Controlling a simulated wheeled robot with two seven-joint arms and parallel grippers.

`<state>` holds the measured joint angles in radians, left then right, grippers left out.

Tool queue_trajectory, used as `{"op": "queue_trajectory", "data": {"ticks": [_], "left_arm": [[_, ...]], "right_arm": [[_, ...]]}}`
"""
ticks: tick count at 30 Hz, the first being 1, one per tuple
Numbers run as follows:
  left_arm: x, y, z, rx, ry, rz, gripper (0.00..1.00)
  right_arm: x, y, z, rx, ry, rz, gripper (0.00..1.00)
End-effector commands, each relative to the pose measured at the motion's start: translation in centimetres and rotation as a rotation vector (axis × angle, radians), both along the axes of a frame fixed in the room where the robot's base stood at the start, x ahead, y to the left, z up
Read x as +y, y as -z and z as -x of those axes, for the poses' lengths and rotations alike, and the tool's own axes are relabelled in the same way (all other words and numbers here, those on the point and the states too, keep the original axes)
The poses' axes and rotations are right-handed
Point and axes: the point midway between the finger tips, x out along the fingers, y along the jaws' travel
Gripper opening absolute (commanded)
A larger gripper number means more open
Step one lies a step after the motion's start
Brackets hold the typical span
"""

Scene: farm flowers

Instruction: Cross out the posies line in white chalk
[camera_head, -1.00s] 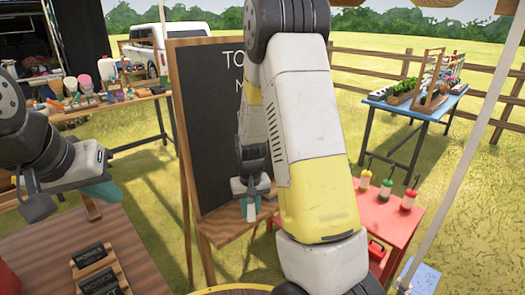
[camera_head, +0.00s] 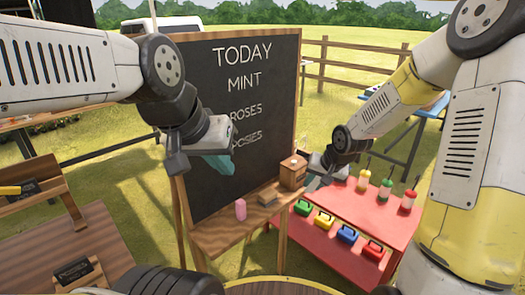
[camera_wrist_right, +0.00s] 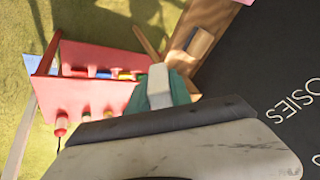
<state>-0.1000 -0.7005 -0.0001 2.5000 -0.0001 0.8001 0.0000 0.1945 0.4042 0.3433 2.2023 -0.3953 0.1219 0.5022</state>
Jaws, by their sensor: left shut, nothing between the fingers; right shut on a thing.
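The chalkboard (camera_head: 225,80) stands on a wooden easel with TODAY, MINT, ROSES and POSIES in white. The POSIES line (camera_head: 249,139) is lowest; my left gripper partly covers its left end. My left gripper (camera_head: 216,165) is shut and empty in front of the board. My right gripper (camera_head: 313,183) is beside the board's lower right. In its wrist view its teal fingers are shut on a white piece, seemingly the chalk (camera_wrist_right: 159,82).
The easel ledge (camera_head: 225,236) holds a pink block (camera_head: 240,209), a wooden eraser-like block (camera_head: 268,197) and a small wooden box (camera_head: 293,174). A red table (camera_head: 365,213) with bottles and coloured toolboxes stands right. A wooden table (camera_head: 85,245) with small signs is at left.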

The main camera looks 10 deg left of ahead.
Motion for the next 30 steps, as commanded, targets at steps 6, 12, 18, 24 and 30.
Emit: {"op": "queue_trajectory", "data": {"ticks": [6,12,18,24,30], "left_arm": [[0.0,0.0,0.0,0.000,0.000,0.000,0.00],[0.0,0.0,0.0,0.000,0.000,0.000,0.00],[0.0,0.0,0.0,0.000,0.000,0.000,0.00],[0.0,0.0,0.0,0.000,0.000,0.000,0.00],[0.0,0.0,0.0,0.000,0.000,0.000,0.00]], "right_arm": [[2.6,-1.7,-0.4,-0.071,-0.003,-0.057,0.00],[4.9,-3.0,-0.4,-0.122,-0.010,-0.105,0.00],[7.0,-4.1,-0.2,-0.164,-0.022,-0.148,0.00],[9.7,-5.8,0.3,-0.220,-0.043,-0.206,0.00],[13.7,-8.4,1.7,-0.296,-0.085,-0.295,0.00]]}}
